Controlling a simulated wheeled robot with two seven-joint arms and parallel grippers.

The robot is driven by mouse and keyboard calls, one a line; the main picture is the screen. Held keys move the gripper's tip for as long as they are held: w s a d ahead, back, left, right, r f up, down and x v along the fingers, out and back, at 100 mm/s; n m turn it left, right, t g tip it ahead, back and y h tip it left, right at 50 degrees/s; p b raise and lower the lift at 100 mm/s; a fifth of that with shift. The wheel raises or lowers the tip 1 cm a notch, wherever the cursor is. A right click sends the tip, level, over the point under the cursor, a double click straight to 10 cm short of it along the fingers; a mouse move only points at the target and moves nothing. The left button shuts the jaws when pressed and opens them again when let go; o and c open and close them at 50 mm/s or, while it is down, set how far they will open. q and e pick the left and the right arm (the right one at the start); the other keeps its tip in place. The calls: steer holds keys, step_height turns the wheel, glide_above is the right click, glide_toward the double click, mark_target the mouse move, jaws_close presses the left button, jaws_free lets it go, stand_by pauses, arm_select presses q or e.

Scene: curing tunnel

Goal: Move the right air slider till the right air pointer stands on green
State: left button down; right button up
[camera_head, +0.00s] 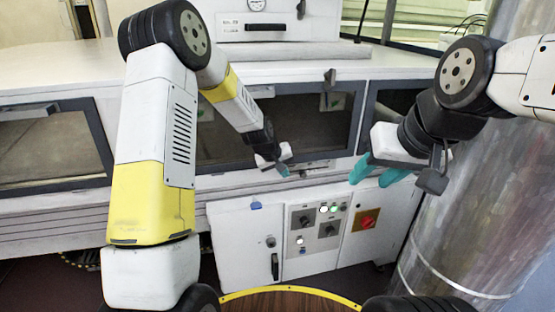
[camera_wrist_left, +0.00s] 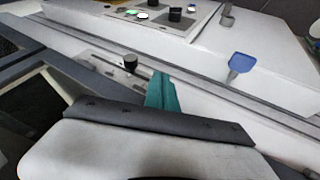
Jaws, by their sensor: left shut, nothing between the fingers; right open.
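My left gripper (camera_head: 284,169) is shut and empty, just in front of the ledge under the middle window. In the left wrist view its teal fingertips (camera_wrist_left: 162,92) are beside a black knob (camera_wrist_left: 130,63) on a slotted metal plate (camera_wrist_left: 105,65), with a small gap in the picture; I cannot tell whether they touch. The plate also shows in the head view (camera_head: 318,165), partly behind the gripper. I cannot tell whether this is the right air slider. No air pointer or green mark can be made out. My right gripper (camera_head: 378,174) is open and empty, with teal fingers, in front of the machine at right.
A white control cabinet (camera_head: 240,235) stands below the ledge, with knobs, lit buttons and a red switch (camera_head: 367,220). A large metal column (camera_head: 475,200) stands at right.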

mark_target(304, 169)
arm_select(q)
steer(key=d, duration=0.1)
steer(key=w+d, duration=0.1)
steer(key=d, duration=0.1)
steer(key=shift+d, duration=0.25)
steer(key=shift+w+d+f, duration=0.1)
steer(key=shift+w+d, duration=0.2)
steer(key=shift+d, duration=0.55)
steer(key=shift+w+d, duration=0.25)
steer(key=shift+d, duration=0.6)
